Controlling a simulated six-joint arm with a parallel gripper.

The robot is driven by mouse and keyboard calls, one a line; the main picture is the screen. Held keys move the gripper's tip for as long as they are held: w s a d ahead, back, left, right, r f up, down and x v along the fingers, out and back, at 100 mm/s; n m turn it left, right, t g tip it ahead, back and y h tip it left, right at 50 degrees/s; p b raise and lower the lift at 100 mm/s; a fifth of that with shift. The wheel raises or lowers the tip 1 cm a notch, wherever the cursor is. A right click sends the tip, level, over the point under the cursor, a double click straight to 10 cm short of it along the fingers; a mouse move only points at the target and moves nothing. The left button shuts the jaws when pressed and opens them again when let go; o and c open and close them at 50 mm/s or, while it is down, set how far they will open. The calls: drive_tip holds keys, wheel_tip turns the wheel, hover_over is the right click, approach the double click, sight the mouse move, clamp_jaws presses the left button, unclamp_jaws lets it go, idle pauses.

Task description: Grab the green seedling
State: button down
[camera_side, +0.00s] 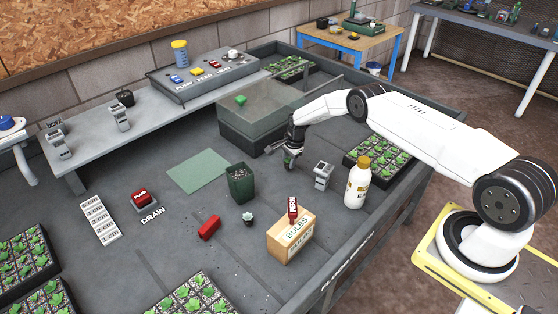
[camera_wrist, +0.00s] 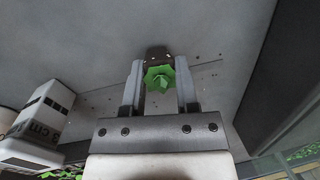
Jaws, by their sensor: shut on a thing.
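The green seedling (camera_wrist: 160,78) sits between the two fingers of my gripper (camera_wrist: 159,66) in the wrist view, with its leaves facing the camera. My gripper is shut on it. A brown patch shows just beyond the leaves; I cannot tell whether it is the seedling's soil plug. In the side view my gripper (camera_side: 289,164) points down close to the grey bench, in front of the grey box with clear walls. The seedling is small and mostly hidden there, and its exact gap to the bench cannot be told.
A grey block (camera_side: 323,175) and a white bottle (camera_side: 356,185) stand right of my gripper. A dark green pot (camera_side: 240,184) and a bulbs box (camera_side: 291,237) stand nearer the camera. The clear-walled box (camera_side: 250,135) is close on the left. A seedling tray (camera_side: 378,162) lies at right.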

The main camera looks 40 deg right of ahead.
sight(289, 161)
drive_tip(key=shift+r, duration=0.85)
drive_tip(key=shift+s+a+r, duration=0.1)
drive_tip(key=shift+s+r, duration=0.4)
drive_tip(key=shift+r, duration=0.35)
drive_tip(key=s+a+r, duration=0.3)
drive_tip(key=s+r, duration=0.5)
drive_tip(key=s, duration=0.4)
drive_tip(key=shift+s+r, duration=0.3)
